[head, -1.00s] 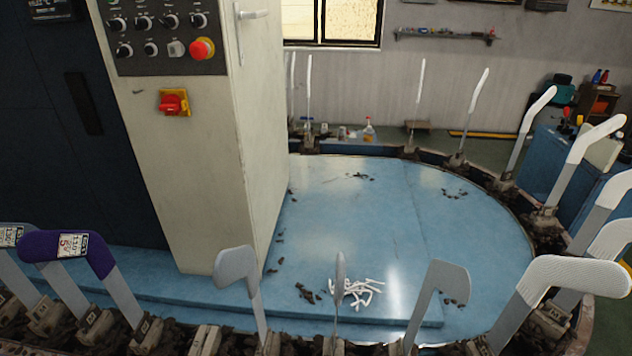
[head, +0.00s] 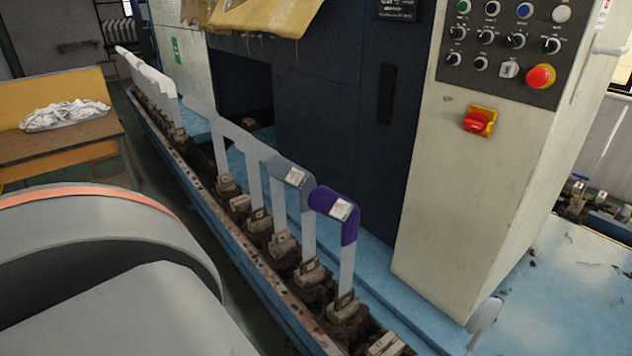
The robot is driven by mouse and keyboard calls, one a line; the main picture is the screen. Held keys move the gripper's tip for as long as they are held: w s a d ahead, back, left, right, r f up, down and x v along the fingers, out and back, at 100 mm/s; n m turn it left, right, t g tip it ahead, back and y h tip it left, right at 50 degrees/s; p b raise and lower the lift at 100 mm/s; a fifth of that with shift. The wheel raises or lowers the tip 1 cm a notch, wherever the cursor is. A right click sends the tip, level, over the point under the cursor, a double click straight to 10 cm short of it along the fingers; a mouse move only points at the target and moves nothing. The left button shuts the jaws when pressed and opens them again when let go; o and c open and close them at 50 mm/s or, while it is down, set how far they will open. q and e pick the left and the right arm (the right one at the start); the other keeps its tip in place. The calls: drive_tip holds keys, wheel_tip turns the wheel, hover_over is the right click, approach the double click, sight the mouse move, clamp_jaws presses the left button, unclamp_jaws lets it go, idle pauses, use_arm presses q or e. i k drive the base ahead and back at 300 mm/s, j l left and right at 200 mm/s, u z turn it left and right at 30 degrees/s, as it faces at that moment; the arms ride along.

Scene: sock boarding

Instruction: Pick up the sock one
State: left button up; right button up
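A pile of white socks or cloth (head: 66,114) lies on a wooden table (head: 60,145) at the far left; single socks in it cannot be told apart. A purple sock (head: 334,204) with a white label is on an upright board. Beside it, a grey sock (head: 291,173) with a label is on the board to its left. White socks (head: 150,75) appear to cover some boards farther back. Neither of my grippers is in view.
A rail of boards on metal bases (head: 240,205) runs diagonally beside the dark machine. The control cabinet (head: 480,165) stands at the right with a red knob (head: 541,76). A large rounded grey shape fills the lower left and hides the floor.

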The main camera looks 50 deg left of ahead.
sight(323, 199)
drive_tip(key=j+u, duration=0.4)
drive_tip(key=i+j+u, duration=0.15)
drive_tip(key=j+u, duration=0.3)
drive_tip(key=i+j+z, duration=0.1)
drive_tip(key=j, duration=1.55)
